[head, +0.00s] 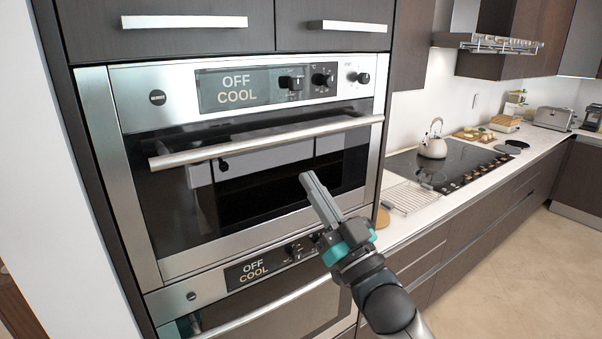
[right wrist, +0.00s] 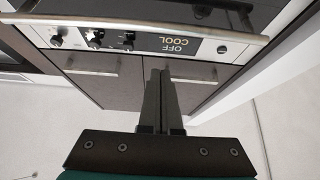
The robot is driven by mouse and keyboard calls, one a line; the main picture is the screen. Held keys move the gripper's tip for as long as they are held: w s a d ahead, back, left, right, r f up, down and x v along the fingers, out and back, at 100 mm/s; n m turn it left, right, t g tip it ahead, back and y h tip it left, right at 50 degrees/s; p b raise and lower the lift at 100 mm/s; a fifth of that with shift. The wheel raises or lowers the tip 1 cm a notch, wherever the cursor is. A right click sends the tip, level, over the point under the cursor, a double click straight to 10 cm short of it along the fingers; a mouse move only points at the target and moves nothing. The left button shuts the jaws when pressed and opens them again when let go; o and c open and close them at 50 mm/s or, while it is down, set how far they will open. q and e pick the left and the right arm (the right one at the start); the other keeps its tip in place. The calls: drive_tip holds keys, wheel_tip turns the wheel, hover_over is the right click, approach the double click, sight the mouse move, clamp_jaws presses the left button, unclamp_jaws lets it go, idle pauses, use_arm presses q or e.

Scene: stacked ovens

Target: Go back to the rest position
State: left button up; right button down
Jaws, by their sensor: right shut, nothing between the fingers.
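My right gripper (head: 309,181) is shut and empty, raised in front of the upper oven (head: 230,185) in the head view. Its fingers also show together in the right wrist view (right wrist: 160,76). The upper oven's door is shut, and its display (head: 237,88) reads "OFF COOL". The lower oven (head: 300,305) is partly hidden behind my right arm; its display (head: 254,271) also reads "OFF COOL". My left gripper is out of view.
Dark cabinets (head: 165,40) with bar handles sit above the ovens. To the right, a counter holds a black cooktop (head: 455,165) with a kettle (head: 433,142), a wire rack (head: 408,197) and a toaster (head: 552,118). The floor (head: 520,255) at the right is clear.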

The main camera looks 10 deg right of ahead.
drive_tip(key=w+d+f+m+g+h+b, duration=0.1)
drive_tip(key=d+f+g+h+b, duration=0.1)
drive_tip(key=f, duration=1.2)
drive_tip(key=w+d+f+m+g+h+b, duration=0.1)
drive_tip(key=f+g+h+b, duration=0.2)
drive_tip(key=f, duration=1.1)
drive_tip(key=s+d+f+g+h+b, duration=0.1)
drive_tip(key=s+f+g+b, duration=0.2)
drive_tip(key=f, duration=0.9)
drive_tip(key=s+d+f+g+h+b, duration=0.15)
drive_tip(key=s+f, duration=0.35)
drive_tip(key=f, duration=0.8)
drive_tip(key=s+f+g+b, duration=0.3)
drive_tip(key=s+f+g, duration=0.3)
drive_tip(key=s+f, duration=1.2)
drive_tip(key=s+f+g+b, duration=0.2)
drive_tip(key=s+f, duration=0.5)
drive_tip(key=s, duration=0.4)
drive_tip(key=s+f+g+b, duration=0.2)
drive_tip(key=s+f+g, duration=0.2)
drive_tip(key=s+f, duration=0.3)
drive_tip(key=s+h, duration=0.1)
drive_tip(key=s, duration=0.2)
drive_tip(key=shift+s+a, duration=0.4)
